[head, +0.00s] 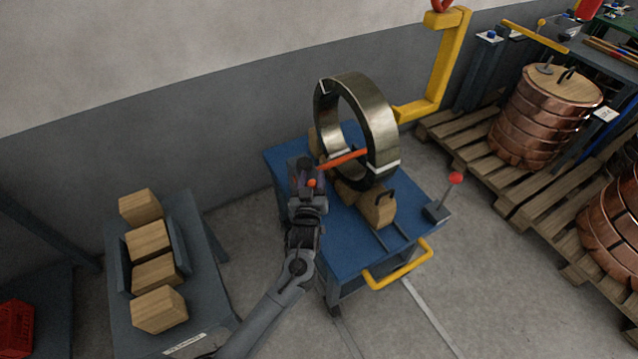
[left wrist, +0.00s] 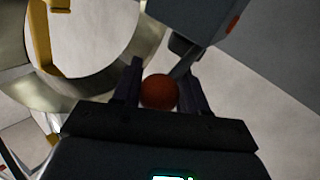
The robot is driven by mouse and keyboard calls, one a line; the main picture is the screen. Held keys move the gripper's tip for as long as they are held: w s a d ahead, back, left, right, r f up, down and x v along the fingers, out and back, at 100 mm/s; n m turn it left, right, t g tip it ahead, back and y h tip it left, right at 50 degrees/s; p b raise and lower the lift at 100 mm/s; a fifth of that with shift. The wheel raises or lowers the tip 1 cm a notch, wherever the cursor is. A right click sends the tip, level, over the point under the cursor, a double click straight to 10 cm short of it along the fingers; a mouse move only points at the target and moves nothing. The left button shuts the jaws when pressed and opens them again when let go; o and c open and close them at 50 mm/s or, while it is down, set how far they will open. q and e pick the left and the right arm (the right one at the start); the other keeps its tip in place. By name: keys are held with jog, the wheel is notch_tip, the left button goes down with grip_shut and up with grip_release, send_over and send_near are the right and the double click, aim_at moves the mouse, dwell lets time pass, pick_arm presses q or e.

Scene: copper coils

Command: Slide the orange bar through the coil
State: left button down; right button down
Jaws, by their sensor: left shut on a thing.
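The coil (head: 381,135) is a wide, shiny metal ring standing upright on a blue cart (head: 385,258), supported by wooden chocks. My left gripper (head: 309,178) is at the coil's left side, shut on the orange bar (head: 343,160). The bar extends from the gripper across the coil's opening, its far part showing against the right side of the ring. I cannot tell exactly how deep it lies in the opening. In the left wrist view, the bar's round end (left wrist: 160,92) sits between the two fingers (left wrist: 160,88), with the coil (left wrist: 100,92) at left. My right gripper is not in view.
A wooden chock (head: 377,209) with a black handle and a red-knobbed lever (head: 440,210) are on the cart. A yellow hook arm (head: 437,75) stands behind the coil. A side table (head: 205,285) with wooden blocks is at left; copper coils (head: 530,130) on pallets are at right.

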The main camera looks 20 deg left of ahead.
pick_arm(q)
jog(key=shift+d+f, duration=0.15)
jog(key=shift+d, duration=0.1)
jog(key=c, duration=0.9)
grip_release()
jog(key=shift+c, duration=0.2)
jog(key=shift+o, duration=1.1)
jog(key=shift+w, duration=0.2)
